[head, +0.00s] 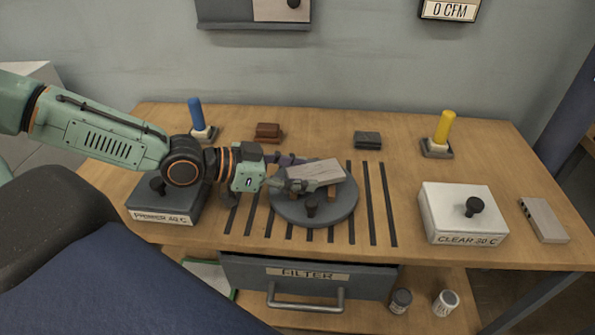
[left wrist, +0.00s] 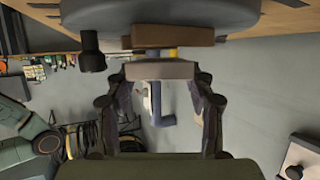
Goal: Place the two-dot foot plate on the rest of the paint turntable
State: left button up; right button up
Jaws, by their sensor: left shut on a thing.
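The grey foot plate (head: 316,171) is between the fingers of my left gripper (head: 292,185), over the round grey paint turntable (head: 340,216). Its dots do not show. The plate lies nearly level, slightly tilted in the picture. Brown rest blocks (head: 332,191) show under its edge. In the left wrist view the plate (left wrist: 160,70) sits right by a brown rest block (left wrist: 172,37), with the turntable (left wrist: 160,14) beyond; I cannot tell whether plate and rest touch. My right gripper is not in view.
A second grey plate (head: 543,220) with dark dots on its end lies at the right, beside the white CLEAR box (head: 463,213). The PRIMER box (head: 165,202) is at the left, under my arm. Blue (head: 196,114) and yellow (head: 444,127) handles stand at the back.

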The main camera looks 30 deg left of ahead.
pick_arm(q)
jog(key=shift+s+a+f, duration=0.1)
jog(key=shift+a, duration=0.15)
jog(key=shift+d+f+b, duration=0.2)
jog(key=shift+f+b, duration=0.1)
jog(key=shift+a+f, duration=0.15)
jog(key=shift+f, duration=0.05)
jog(key=o, duration=1.4)
jog(key=shift+o, duration=1.1)
